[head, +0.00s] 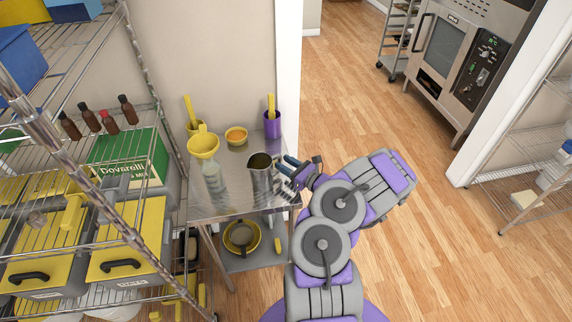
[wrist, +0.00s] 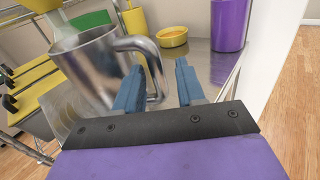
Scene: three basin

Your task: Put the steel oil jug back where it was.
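The steel oil jug (head: 263,183) stands upright near the right end of the small steel table (head: 222,205). In the wrist view the jug (wrist: 92,72) is at the upper left, with its looped handle (wrist: 160,68) turned towards my gripper. My gripper (head: 287,169) is at the jug's handle side, to its right in the head view. In the wrist view the two blue fingers of my gripper (wrist: 158,88) are apart. Part of the handle shows between them, and the left finger overlaps the jug. I cannot tell whether either finger touches the handle.
A purple container (head: 272,125), an orange bowl (head: 236,136) and a yellow funnel-like vessel (head: 203,145) on a clear bottle (head: 213,180) share the tabletop. A wire shelf (head: 145,190) with boxes stands close at left. A wall edge (head: 290,70) is behind. Open floor lies right.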

